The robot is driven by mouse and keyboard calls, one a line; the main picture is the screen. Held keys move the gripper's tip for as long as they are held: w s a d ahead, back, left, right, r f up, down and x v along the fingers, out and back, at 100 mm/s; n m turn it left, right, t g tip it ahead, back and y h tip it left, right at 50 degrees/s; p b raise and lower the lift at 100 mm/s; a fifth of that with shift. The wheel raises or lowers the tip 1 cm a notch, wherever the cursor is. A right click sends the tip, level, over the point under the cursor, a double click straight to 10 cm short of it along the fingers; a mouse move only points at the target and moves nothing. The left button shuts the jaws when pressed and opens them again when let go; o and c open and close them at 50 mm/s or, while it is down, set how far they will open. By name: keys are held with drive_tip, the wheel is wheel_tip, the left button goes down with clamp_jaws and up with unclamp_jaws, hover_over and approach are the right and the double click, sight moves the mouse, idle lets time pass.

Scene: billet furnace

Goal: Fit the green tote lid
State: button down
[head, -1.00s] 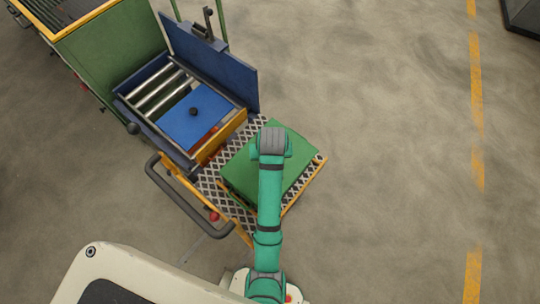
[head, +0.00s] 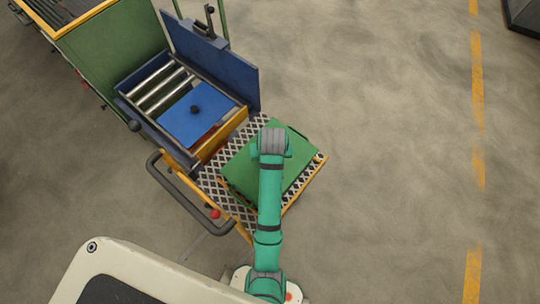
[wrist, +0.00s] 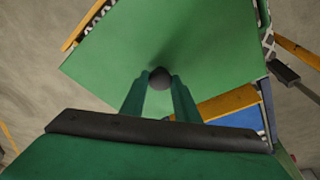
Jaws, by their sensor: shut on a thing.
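The green lid (head: 300,158) is a flat square panel over the mesh platform, tilted in the head view. In the wrist view the lid (wrist: 120,55) fills the upper middle, with a round dark knob (wrist: 160,78) at its centre. My gripper (wrist: 160,82) is shut on that knob, one green finger on each side. In the head view my arm hides the knob and fingers. A darker green edge shows beneath the lid's left side; the tote is otherwise hidden, and I cannot tell whether the lid touches it.
A blue lid (head: 182,122) with a dark knob lies by the rollers (head: 160,90). An upright blue panel (head: 225,65) stands behind. A yellow-edged mesh platform (head: 212,180) and dark handrail (head: 178,208) are at left. Open floor lies to the right.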

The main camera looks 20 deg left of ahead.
drive_tip(key=shift+w, duration=0.1)
drive_tip(key=c, duration=1.3)
unclamp_jaws()
drive_tip(key=shift+d+r, duration=0.1)
drive_tip(key=shift+r, duration=0.45)
drive_tip(key=v, duration=0.4)
drive_tip(key=s+d, duration=0.1)
drive_tip(key=s, duration=0.2)
drive_tip(key=s+d, duration=0.2)
drive_tip(key=s, duration=0.1)
drive_tip(key=s+d, duration=0.1)
drive_tip(key=s, duration=0.3)
drive_tip(key=shift+s+d+f, duration=0.1)
drive_tip(key=shift+d, duration=0.15)
drive_tip(key=shift+s+d, duration=0.25)
drive_tip(key=shift+s, duration=0.15)
